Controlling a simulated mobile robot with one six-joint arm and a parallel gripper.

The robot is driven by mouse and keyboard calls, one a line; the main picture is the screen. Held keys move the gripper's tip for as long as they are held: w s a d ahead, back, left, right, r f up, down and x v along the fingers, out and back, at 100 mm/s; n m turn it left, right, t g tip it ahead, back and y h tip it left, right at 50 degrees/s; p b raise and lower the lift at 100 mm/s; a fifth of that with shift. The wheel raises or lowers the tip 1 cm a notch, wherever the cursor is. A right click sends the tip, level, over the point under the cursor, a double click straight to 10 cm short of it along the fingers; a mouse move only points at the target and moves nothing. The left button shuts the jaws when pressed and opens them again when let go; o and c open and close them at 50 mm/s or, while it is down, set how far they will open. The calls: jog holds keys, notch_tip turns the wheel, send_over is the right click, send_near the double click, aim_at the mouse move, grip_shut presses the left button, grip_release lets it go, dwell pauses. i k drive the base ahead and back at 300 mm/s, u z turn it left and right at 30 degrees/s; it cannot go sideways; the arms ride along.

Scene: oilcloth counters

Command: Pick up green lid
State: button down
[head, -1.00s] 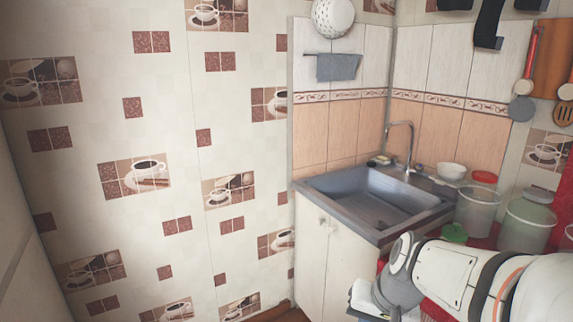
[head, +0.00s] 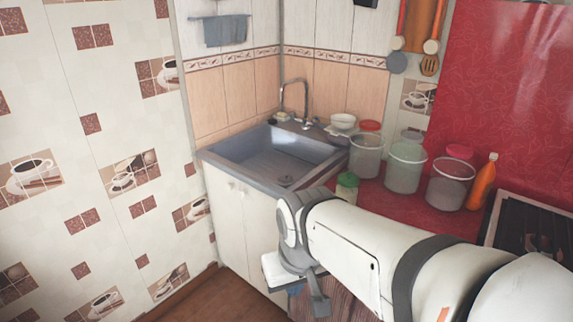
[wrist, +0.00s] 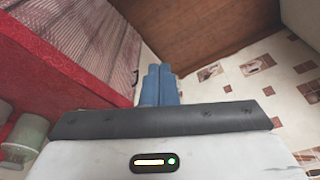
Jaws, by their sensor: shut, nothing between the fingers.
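A small jar with a green lid (head: 348,180) stands on the red counter to the right of the sink, just behind my arm, which hides its lower part. A larger jar behind it has a pale grey-green lid (head: 411,136). My gripper shows in the wrist view (wrist: 160,84) with its blue fingers together and nothing between them. It hangs in front of the counter, above the floor, apart from the jars. In the head view its fingers are mostly hidden by my wrist.
The red counter (head: 415,205) holds several clear jars, two with red lids (head: 370,126) (head: 460,152). An orange bottle (head: 483,182) and a stove (head: 535,230) stand at the right. A sink (head: 270,155) is at the left. The floor (wrist: 200,35) below is open.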

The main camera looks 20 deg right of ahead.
aim_at(347, 180)
jog(key=u, duration=1.35)
jog(key=i, duration=1)
jog(key=z, duration=3)
jog(key=i, duration=1)
jog(key=u, duration=0.05)
